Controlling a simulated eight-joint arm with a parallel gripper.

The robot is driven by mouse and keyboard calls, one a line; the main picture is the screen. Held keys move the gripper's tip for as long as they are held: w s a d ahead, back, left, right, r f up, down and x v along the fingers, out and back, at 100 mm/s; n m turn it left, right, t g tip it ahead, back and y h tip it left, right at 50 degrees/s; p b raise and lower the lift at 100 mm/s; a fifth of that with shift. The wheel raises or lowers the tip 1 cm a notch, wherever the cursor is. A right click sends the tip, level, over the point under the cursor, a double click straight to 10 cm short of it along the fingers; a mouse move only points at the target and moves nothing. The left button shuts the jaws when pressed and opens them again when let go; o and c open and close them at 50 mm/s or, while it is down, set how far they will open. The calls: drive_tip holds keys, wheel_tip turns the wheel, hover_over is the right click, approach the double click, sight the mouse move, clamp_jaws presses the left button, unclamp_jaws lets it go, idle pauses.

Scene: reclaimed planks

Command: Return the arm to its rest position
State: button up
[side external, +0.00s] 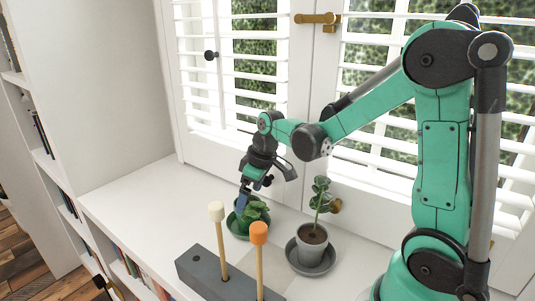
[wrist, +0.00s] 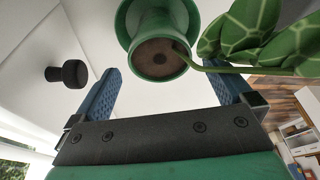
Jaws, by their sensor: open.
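My arm reaches left over the white sill, bent downward at the wrist. My gripper (side external: 242,206) is open, its blue fingers pointing down at a small green potted plant (side external: 257,211). In the wrist view, the two blue fingers of my gripper (wrist: 163,75) stand wide apart. The green pot (wrist: 157,62), with brown soil, shows beyond and between them. Its broad leaves (wrist: 255,35) hang close to the right finger. Nothing is held. I cannot tell whether a finger touches the leaves.
A grey pot with a tall plant (side external: 312,239) stands on a dark saucer to the right. In front, a grey block (side external: 207,276) holds upright sticks with a white cap (side external: 216,211) and an orange cap (side external: 258,232). Shuttered windows (side external: 255,80) rise behind. The sill's left part is clear.

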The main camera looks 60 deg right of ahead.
drive_tip(key=shift+v, duration=1.25)
drive_tip(key=s+a+r+m+t, duration=0.3)
drive_tip(key=s+a+t, duration=0.1)
drive_tip(key=s+a, duration=0.2)
drive_tip(key=shift+s+a+r+h, duration=0.35)
drive_tip(key=shift+a+r+h, duration=0.05)
drive_tip(key=shift+a, duration=0.45)
drive_tip(key=w+d+f+n+y, duration=0.1)
drive_tip(key=d+n, duration=0.1)
drive_tip(key=w+d+f+n+g+y, duration=0.1)
drive_tip(key=w+d+f+n, duration=0.1)
drive_tip(key=d, duration=0.1)
drive_tip(key=w+d+f+n+y, duration=0.1)
drive_tip(key=w+d, duration=0.1)
drive_tip(key=d, duration=0.1)
drive_tip(key=shift+w+f+n+g, duration=0.25)
drive_tip(key=shift+n+g, duration=0.15)
drive_tip(key=shift+w+d+f+n+y, duration=0.15)
drive_tip(key=shift+d+f+n+y, duration=0.2)
drive_tip(key=shift+d+n, duration=0.1)
drive_tip(key=shift+x, duration=2.75)
